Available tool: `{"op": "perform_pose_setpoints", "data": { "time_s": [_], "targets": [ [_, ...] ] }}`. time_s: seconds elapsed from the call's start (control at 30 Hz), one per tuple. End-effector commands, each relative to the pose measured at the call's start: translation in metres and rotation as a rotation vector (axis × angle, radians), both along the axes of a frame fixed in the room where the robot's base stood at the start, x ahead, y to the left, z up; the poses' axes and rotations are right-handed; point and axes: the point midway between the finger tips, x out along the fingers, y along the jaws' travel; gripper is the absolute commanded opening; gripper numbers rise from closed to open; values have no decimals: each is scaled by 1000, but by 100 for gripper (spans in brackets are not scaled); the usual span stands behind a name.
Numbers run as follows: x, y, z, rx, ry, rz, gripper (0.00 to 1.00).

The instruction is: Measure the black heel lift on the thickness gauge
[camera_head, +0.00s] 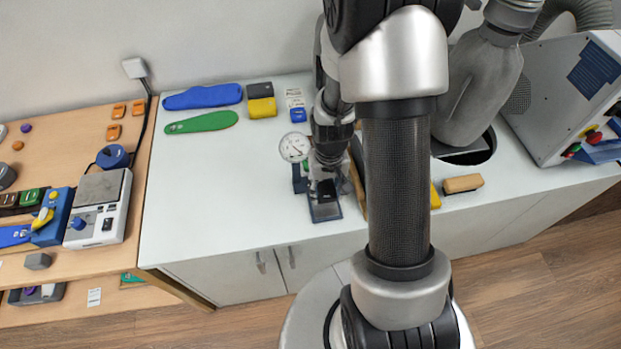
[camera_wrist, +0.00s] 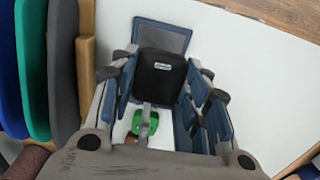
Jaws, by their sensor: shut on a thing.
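The black heel lift (camera_wrist: 161,76) is a dark rounded pad with a small pale label, between the blue-padded fingers of my gripper (camera_wrist: 160,88) in the wrist view. In the head view my gripper (camera_head: 325,178) points down at the thickness gauge, with the black lift (camera_head: 327,188) over the gauge's base. The gauge has a round white dial (camera_head: 294,147) on a dark blue stand and a dark blue base plate (camera_head: 326,213). The plate also shows behind the lift in the wrist view (camera_wrist: 172,33). Whether the lift touches the plate, I cannot tell.
A blue insole (camera_head: 203,97), a green insole (camera_head: 202,122), a dark block (camera_head: 260,90) and a yellow block (camera_head: 262,107) lie at the back left of the white counter (camera_head: 215,190). Upright insoles (camera_wrist: 62,70) stand close beside my gripper. The counter's front left is clear.

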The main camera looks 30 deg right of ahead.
Motion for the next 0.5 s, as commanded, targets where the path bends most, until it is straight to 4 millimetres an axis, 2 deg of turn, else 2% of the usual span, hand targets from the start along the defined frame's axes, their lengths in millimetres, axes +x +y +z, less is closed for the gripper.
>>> {"op": "perform_pose_setpoints", "data": {
  "time_s": [0.27,0.5],
  "targets": [
    [-2,-2,-11,0,0,-7,14],
    [-2,-2,-32,0,0,-7,14]
  ]
}}
